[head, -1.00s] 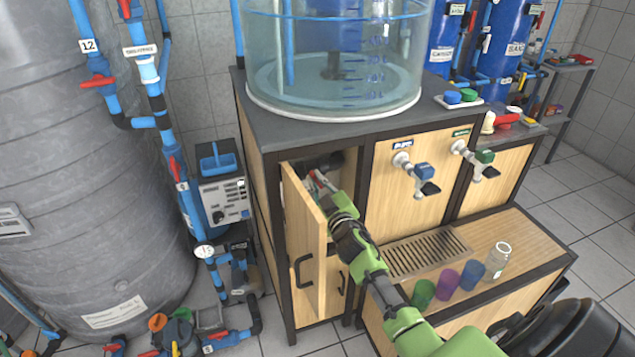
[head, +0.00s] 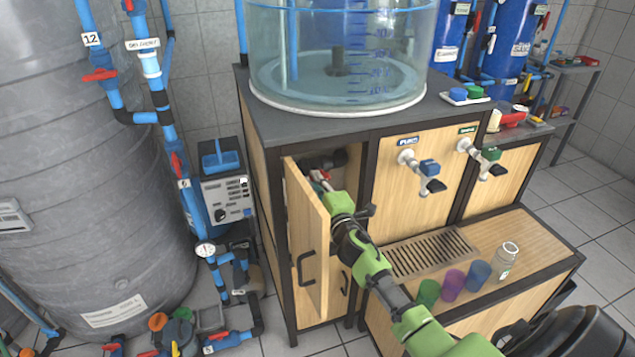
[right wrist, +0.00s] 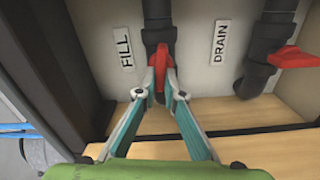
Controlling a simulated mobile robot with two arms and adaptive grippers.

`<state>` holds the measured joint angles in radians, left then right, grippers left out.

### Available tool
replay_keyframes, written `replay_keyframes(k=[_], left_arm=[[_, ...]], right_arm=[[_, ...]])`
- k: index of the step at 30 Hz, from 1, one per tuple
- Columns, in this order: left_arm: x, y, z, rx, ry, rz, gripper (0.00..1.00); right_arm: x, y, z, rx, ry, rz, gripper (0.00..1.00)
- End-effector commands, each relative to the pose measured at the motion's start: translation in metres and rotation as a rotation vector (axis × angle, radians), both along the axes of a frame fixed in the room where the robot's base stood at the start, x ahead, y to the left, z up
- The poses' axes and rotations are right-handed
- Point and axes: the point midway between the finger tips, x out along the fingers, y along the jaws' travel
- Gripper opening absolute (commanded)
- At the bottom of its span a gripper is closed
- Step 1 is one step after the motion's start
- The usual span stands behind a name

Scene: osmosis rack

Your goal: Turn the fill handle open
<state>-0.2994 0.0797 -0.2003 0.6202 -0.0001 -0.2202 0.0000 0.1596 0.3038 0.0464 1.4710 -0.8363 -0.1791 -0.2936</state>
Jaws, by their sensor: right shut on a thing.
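The red fill handle (right wrist: 160,62) sits on a dark vertical pipe beside the FILL label (right wrist: 125,47) in the right wrist view. It runs roughly in line with the pipe in that picture. My right gripper (right wrist: 160,82) is shut on the handle, with a fingertip on each side of it. In the head view my right gripper (head: 324,182) reaches into the open cabinet, and its fingertips are small and partly shaded there. My left gripper is not in view.
A red drain handle (right wrist: 303,58) is on the pipe to the right, beside the DRAIN label (right wrist: 220,42). The open wooden door (head: 305,240) stands close on the left of my arm.

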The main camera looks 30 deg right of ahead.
Motion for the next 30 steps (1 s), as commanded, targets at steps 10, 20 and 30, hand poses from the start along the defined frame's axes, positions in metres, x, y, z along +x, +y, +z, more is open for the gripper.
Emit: replay_keyframes(k=[10,20,30], left_arm=[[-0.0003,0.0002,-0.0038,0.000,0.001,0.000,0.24],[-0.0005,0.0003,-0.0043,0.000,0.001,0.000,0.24],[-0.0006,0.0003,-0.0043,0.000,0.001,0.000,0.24]], right_arm=[[-0.0003,0.0005,-0.0038,-0.145,0.037,0.000,0.00],[-0.0003,0.0009,-0.0042,-0.174,0.045,0.001,0.00],[-0.0003,0.0009,-0.0044,-0.173,0.045,0.001,0.26]])
